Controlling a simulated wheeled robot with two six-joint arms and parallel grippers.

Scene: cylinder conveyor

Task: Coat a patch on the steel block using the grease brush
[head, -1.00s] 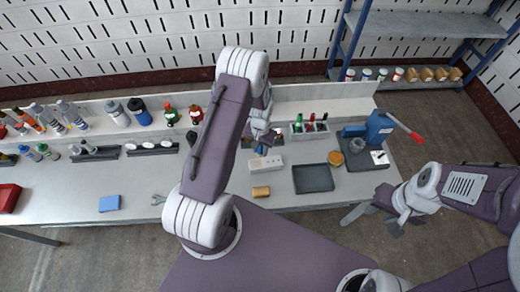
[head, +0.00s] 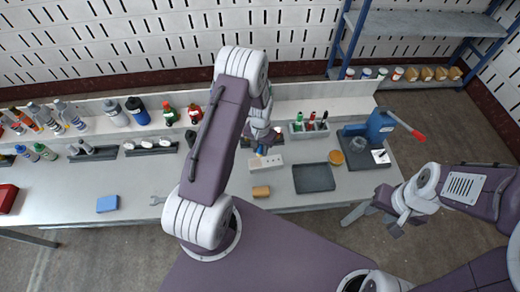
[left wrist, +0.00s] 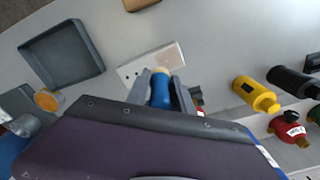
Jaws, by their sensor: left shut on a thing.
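The steel block (head: 268,163) is a pale, flat bar with small dark holes, lying on the bench behind the tan block; it also shows in the left wrist view (left wrist: 151,62). My left gripper (head: 263,143) is above the block's left part. In the left wrist view my left gripper (left wrist: 160,94) is shut on the grease brush (left wrist: 160,90), which has a blue handle and pale tan bristles. The bristles overlap the block's near edge in that view; I cannot tell whether they touch it. My right gripper (head: 397,222) hangs right of the bench; its jaw state is unclear.
A dark empty tray (head: 314,178), an orange round tin (head: 336,157) and a press with a red lever (head: 380,126) stand to the right. A tan block (head: 261,191) lies in front. Several bottles line the back; a yellow bottle (left wrist: 256,94) is near the gripper.

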